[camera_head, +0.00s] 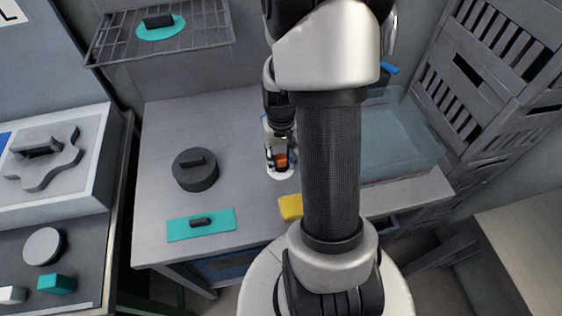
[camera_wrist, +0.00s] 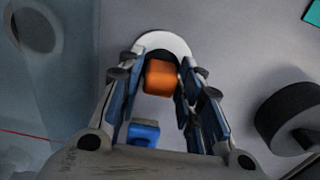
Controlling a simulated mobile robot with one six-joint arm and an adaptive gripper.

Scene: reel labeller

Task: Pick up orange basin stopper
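The orange basin stopper (camera_wrist: 160,78) shows in the wrist view as an orange block over a white rounded base, which appears as an arc behind it. In the head view its orange part (camera_head: 281,160) shows low between my fingers, over the grey table. My gripper (camera_wrist: 164,72) is around it, one finger on each side, with narrow dark gaps beside the orange block. The fingers look open, and I see no clear contact. In the head view my gripper (camera_head: 279,158) points down at the table, and my arm hides the area to its right.
On the table (camera_head: 165,130) are a dark round lidded piece (camera_head: 195,170), a teal plate with a dark handle (camera_head: 222,224) and a yellow block (camera_head: 291,207). A translucent basin (camera_head: 405,135) stands right. A blue piece (camera_wrist: 143,133) shows near my palm. A wire rack (camera_head: 205,30) hangs behind.

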